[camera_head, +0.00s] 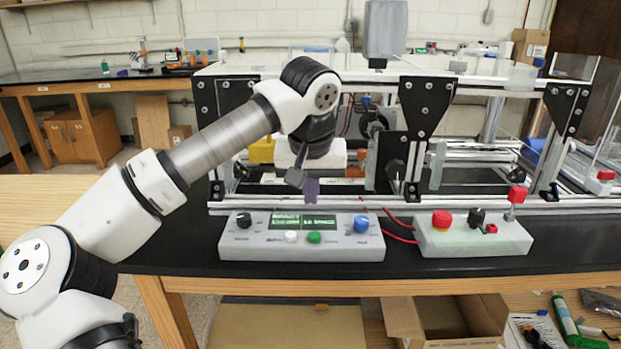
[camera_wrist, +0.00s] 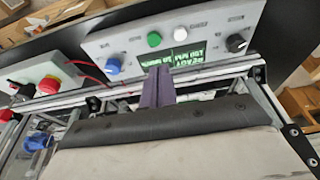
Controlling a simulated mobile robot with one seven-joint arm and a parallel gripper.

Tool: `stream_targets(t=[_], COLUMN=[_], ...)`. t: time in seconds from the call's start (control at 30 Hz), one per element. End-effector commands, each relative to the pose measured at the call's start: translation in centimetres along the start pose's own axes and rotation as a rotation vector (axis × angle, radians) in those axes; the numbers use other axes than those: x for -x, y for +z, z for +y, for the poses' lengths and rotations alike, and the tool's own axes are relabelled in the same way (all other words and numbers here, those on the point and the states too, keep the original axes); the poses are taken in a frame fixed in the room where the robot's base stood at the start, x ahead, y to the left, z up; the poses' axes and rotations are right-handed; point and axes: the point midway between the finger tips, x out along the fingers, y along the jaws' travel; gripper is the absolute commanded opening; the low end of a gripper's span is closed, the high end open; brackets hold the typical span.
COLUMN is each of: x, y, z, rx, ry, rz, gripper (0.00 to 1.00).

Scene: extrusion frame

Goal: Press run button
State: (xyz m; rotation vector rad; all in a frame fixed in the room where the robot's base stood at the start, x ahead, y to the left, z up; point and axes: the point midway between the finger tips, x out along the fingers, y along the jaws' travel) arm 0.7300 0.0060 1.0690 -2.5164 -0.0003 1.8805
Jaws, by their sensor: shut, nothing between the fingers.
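A light grey control box (camera_head: 260,250) lies on the black bench top. It has a green button (camera_head: 314,238), a white button (camera_head: 291,237), a blue knob (camera_head: 361,223), a black knob (camera_head: 244,220) and a lit green text display (camera_head: 303,222). No label reading "run" is legible. My gripper (camera_head: 311,192) is shut and empty, its purple fingers above and behind the box, apart from the green button. In the wrist view the closed fingertips (camera_wrist: 160,72) point toward the green button (camera_wrist: 154,39), with a gap between, and cover part of the display (camera_wrist: 187,56).
The extrusion frame (camera_head: 340,206) rises directly behind both boxes. The bench's front strip is clear.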

Motion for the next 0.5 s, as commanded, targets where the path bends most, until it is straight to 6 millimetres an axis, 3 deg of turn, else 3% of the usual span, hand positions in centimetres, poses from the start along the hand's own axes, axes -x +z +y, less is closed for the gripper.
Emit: stream_targets(t=[0.2, 0.5], x=[-4.5, -7.9], y=[0.0, 1.0], z=[0.1, 0.0], rx=[-0.001, -0.001], ry=[0.003, 0.001], rz=[-0.002, 0.0], gripper=[0.0, 0.0])
